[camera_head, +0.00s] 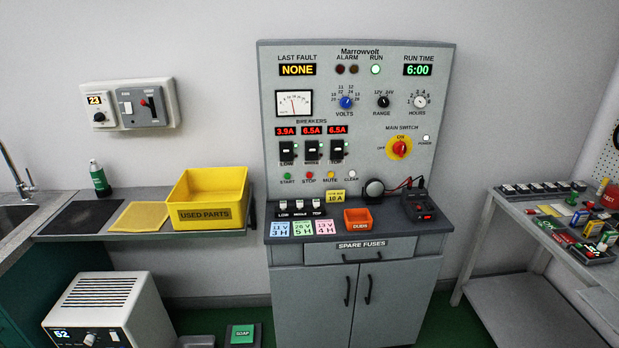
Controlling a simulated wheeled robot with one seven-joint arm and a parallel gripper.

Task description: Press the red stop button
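The red stop button (309,175) is a small round button above the label STOP, in a row low on the grey Marrowvolt panel (360,50). The green start button (287,175) is to its left. The yellow mute button (331,175) and the pale clear button (351,174) are to its right. The RUN lamp (376,70) looks lit, and the run time display (418,70) reads 6:00. The last fault display (297,70) reads NONE. My gripper is not in view. Nothing covers the stop button.
Below the buttons, the cabinet counter holds coloured cards (303,228), an orange bin (358,219) and a dark tester (418,206). A yellow used parts bin (212,188) stands on the left shelf. A cluttered bench (534,226) is at right. Green floor shows beside the cabinet.

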